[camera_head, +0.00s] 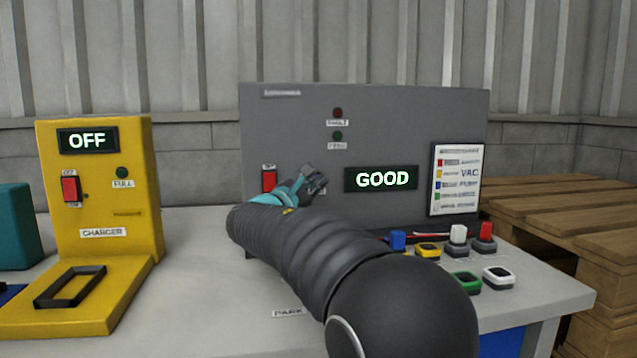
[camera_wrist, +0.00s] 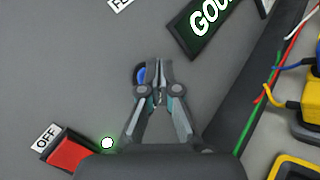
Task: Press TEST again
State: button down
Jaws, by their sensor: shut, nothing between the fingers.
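The grey tester panel (camera_head: 420,115) stands upright on the bench, and its display (camera_head: 383,179) reads GOOD in lit letters. My gripper (camera_head: 317,181) is shut and empty, with its tips at the panel face left of the display. In the wrist view my gripper (camera_wrist: 153,72) has its fingertips over a round blue button (camera_wrist: 140,76), which is partly hidden. No TEST label can be read there. Whether the tips touch the button I cannot tell. A red rocker switch (camera_head: 269,181) is left of my gripper; beside it a small lamp (camera_wrist: 107,143) glows in the wrist view.
A yellow charger (camera_head: 103,185) at left has a display (camera_head: 87,140) reading OFF. Several coloured connectors, including a yellow one (camera_head: 427,251), lie right of my arm. A colour chart (camera_head: 457,180) hangs on the panel. Wooden pallets (camera_head: 580,215) stand at right. The bench (camera_head: 190,270) is clear beside the charger.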

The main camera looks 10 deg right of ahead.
jog(key=shift+s+b, duration=1.45)
jog(key=shift+s, duration=1.4)
